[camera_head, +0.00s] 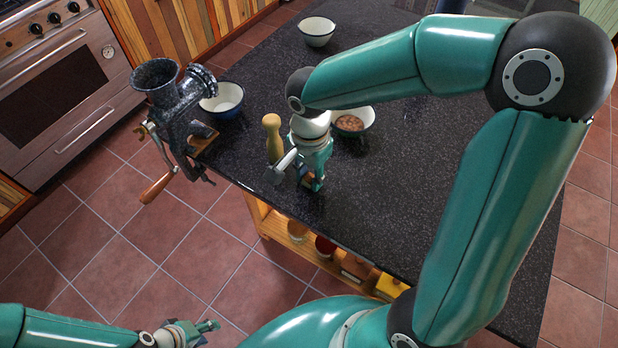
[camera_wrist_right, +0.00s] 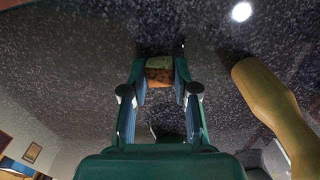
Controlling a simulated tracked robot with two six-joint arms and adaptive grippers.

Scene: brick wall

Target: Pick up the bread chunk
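The bread chunk (camera_wrist_right: 160,72) is a small brown piece with a paler top. In the right wrist view it sits between the fingertips of my right gripper (camera_wrist_right: 161,68), with no clear gap on either side. In the head view my right gripper (camera_head: 313,180) points down at the table's near left part, and its fingers hide most of the bread. I cannot tell whether the bread rests on the table or is slightly above it. My left gripper (camera_head: 205,328) is at the bottom left, over the floor and away from the table; its finger opening is unclear.
The dark speckled table (camera_head: 390,215) has a wooden pestle-like object (camera_head: 272,138) close beside my right gripper. A bowl with brown contents (camera_head: 352,122), two other bowls (camera_head: 222,100) (camera_head: 317,32) and a metal grinder (camera_head: 170,105) stand around. The table's right part is clear.

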